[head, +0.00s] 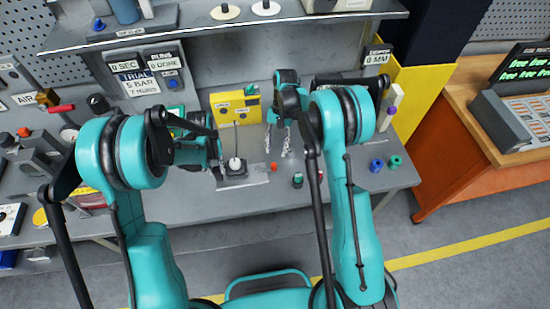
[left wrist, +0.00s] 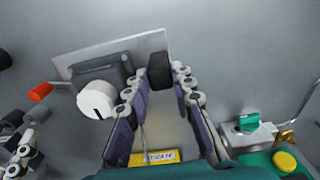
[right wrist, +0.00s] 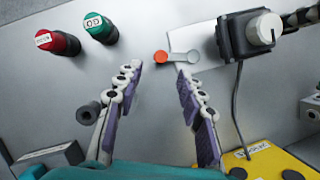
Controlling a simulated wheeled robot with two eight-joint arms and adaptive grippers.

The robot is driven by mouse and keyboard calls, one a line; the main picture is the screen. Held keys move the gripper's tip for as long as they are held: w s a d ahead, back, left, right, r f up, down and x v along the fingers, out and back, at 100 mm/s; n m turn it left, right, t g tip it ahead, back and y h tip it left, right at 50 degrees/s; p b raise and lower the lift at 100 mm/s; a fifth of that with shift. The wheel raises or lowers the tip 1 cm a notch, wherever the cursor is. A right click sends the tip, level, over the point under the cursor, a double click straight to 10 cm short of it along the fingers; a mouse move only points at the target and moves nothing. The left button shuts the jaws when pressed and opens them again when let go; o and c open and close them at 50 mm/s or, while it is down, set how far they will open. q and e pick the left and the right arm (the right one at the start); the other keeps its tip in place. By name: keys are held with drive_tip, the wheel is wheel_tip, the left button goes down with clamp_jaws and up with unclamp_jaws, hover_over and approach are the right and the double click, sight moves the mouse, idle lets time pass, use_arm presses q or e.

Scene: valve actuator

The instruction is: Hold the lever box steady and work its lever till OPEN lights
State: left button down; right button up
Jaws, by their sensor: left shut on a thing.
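The lever box (head: 232,168) is a dark box with a white knob on a plate on the grey bench; it also shows in the left wrist view (left wrist: 92,72). Its lever has a red-orange end (right wrist: 160,57) and points right in the head view. My left gripper (left wrist: 165,85) is shut on a dark block at the box's side, knob beside its fingers. My right gripper (right wrist: 158,68) is open and empty; the lever end lies beyond the gap between its fingertips. A green lamp (right wrist: 98,27) and a red lamp (right wrist: 58,42) stand nearby; I cannot tell whether either is lit.
A yellow box (head: 235,105) stands behind the lever box, with a cable between them. Blue (head: 376,165) and green (head: 395,161) rings lie at the bench's right. A panel with a red-handled lever (head: 60,109) stands at the left.

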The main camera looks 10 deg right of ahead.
drive_tip(key=shift+v, duration=2.35)
drive_tip(key=m+t+y, duration=0.3)
drive_tip(key=m+t, duration=0.1)
drive_tip(key=m, duration=0.8)
approach(275, 165)
drive_tip(key=shift+h, duration=0.3)
drive_tip(key=x, duration=0.9)
drive_tip(key=shift+w+a+f, duration=0.1)
drive_tip(key=shift+a+f, duration=0.05)
drive_tip(key=shift+a, duration=0.2)
clamp_jaws()
